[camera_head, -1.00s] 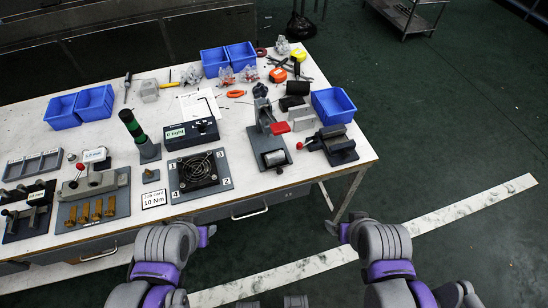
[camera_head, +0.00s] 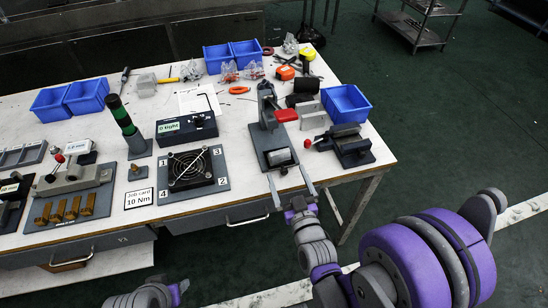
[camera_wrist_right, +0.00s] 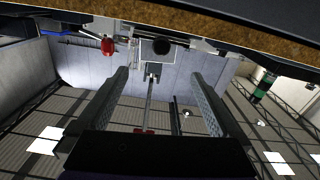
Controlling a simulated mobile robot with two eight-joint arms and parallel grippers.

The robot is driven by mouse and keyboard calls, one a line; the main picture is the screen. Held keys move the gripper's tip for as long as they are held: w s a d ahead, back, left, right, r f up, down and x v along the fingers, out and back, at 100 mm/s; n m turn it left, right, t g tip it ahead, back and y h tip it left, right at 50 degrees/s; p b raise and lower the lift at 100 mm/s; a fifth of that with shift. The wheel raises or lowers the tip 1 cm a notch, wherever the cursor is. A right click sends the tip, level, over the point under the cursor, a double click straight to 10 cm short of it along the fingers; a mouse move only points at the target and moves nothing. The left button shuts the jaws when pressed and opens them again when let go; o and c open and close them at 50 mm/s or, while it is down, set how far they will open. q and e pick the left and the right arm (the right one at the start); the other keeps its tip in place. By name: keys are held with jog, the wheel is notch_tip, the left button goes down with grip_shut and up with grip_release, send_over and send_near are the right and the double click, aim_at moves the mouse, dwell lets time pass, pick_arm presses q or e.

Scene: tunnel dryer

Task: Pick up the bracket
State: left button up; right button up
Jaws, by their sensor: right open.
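I cannot tell for sure which part is the bracket. Light grey blocks (camera_head: 314,120) stand near the right end of the bench, left of the blue bin, and a pale grey block (camera_head: 146,84) lies at the back left. My right gripper (camera_head: 286,171) is open and empty at the bench's front edge, by the base of the press with the red handle. Its two spread fingers also show in the right wrist view (camera_wrist_right: 158,78), with nothing between them. My left arm shows only at the bottom edge, its fingers out of view.
The press (camera_head: 270,125) and a small vise (camera_head: 348,146) stand close to the right gripper. A fan on a numbered plate (camera_head: 222,184) lies to its left. Blue bins (camera_head: 346,103) stand at the right and back.

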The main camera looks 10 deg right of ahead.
aim_at(281, 155)
jog(key=w, duration=0.9)
jog(key=shift+w+r+p, duration=0.2)
jog(key=shift+w+p, duration=0.05)
jog(key=shift+p, duration=0.1)
